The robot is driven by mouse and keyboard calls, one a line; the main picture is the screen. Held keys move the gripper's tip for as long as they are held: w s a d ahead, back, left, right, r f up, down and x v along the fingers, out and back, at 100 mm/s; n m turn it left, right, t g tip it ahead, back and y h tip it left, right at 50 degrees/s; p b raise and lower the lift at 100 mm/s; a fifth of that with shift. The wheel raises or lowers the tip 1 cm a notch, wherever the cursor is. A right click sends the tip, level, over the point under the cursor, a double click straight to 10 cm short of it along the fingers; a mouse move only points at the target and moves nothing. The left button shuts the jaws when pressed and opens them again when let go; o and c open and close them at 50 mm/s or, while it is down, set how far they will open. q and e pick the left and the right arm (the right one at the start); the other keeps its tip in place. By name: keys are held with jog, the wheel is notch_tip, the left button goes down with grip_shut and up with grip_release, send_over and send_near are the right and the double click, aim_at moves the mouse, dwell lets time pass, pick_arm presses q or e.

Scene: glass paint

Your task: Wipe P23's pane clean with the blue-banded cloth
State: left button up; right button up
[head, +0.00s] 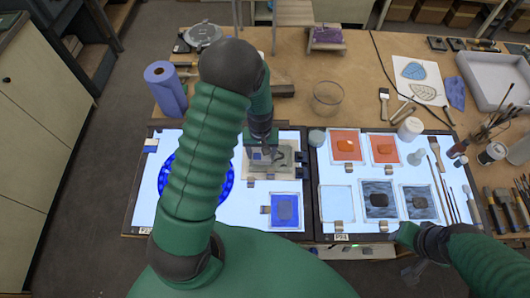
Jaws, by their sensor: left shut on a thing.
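My left gripper (267,149) is over the right part of the left light panel (146,200). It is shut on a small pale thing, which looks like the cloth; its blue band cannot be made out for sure. Under it lies a beige-edged pane (286,158) with a small blue patch, partly hidden by the gripper. A blue pane (285,210) with a darker square lies just nearer.
A blue round piece (222,186) lies behind my left arm. The right panel (392,222) carries orange, dark grey and clear panes. A blue roll (166,90), glass bowl (327,98), brushes, jars and a grey tray (495,80) stand around. Bare table shows behind the right panel.

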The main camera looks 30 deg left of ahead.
pick_arm(q)
jog(key=shift+a, duration=0.35)
jog(key=shift+d, duration=0.65)
jog(key=shift+a+f, duration=0.4)
jog(key=shift+a, duration=0.05)
pick_arm(e)
jog(key=shift+a+f, duration=0.1)
jog(key=shift+f, duration=0.15)
